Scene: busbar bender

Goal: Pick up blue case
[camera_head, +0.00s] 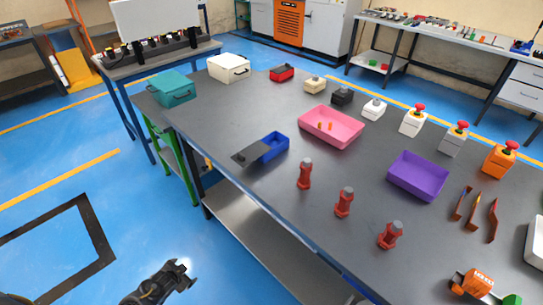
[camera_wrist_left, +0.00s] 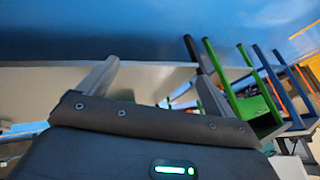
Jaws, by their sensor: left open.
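A small blue case (camera_head: 275,145) lies near the left edge of the dark table. A flat dark grey plate (camera_head: 250,153) sits at its left side, and I cannot tell if it is a lid. My left gripper (camera_head: 182,273) is low over the blue floor, left of the table and well apart from both cases. In the left wrist view its two fingers (camera_wrist_left: 158,85) are spread with nothing between them. My right gripper is not in view.
The table (camera_head: 240,105) also holds a white case (camera_head: 228,68), a pink tray (camera_head: 332,127), a purple tray (camera_head: 418,176), several red bottle-like parts (camera_head: 345,202) and button boxes (camera_head: 412,121). A shelf (camera_head: 255,220) runs below the table edge.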

